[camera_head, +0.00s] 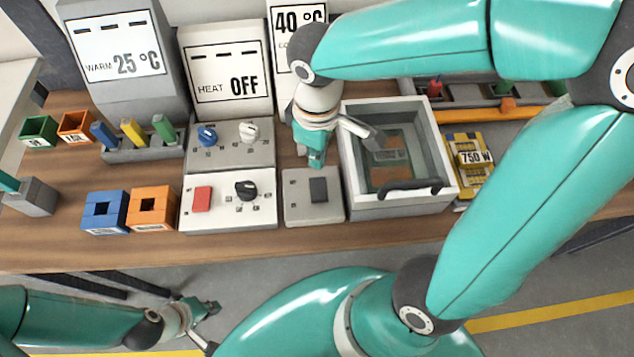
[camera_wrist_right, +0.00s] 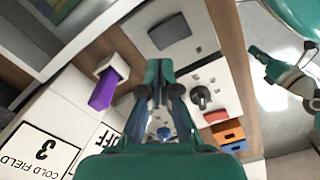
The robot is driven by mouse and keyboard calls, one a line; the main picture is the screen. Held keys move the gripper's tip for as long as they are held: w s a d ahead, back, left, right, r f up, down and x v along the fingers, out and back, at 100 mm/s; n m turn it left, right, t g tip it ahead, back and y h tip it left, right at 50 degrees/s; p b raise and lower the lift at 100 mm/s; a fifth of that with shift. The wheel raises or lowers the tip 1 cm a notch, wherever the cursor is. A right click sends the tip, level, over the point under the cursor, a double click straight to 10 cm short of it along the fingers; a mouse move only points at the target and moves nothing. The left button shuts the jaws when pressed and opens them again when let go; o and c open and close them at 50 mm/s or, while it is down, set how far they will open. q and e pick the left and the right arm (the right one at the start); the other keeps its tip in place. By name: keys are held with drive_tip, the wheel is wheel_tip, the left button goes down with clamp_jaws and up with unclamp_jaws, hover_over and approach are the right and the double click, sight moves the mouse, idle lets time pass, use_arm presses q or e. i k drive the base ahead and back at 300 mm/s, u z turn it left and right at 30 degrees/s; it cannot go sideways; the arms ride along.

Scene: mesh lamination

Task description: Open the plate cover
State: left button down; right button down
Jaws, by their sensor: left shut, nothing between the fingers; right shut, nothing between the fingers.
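The plate cover looks like the clear lid on a grey box (camera_head: 455,190) right of centre in the head view. A black bar handle (camera_head: 410,188) lies along its front edge, and the cover appears down. Green and orange-brown shapes show inside through it. My right gripper (camera_head: 316,160) is shut and empty, pointing down just left of the box, apart from the handle. It also shows shut in the right wrist view (camera_wrist_right: 156,72). My left gripper (camera_head: 208,308) is shut and empty, low in front of the table edge.
A grey panel with a dark square button (camera_head: 318,190) stands left of the box. A white panel with a black knob (camera_head: 246,190) is further left, then orange (camera_head: 152,225) and blue blocks (camera_head: 103,228). A yellow 750 W block (camera_head: 470,158) stands right. My right arm crosses above the box.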

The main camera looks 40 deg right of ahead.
sight(445, 188)
drive_tip(key=k, duration=1)
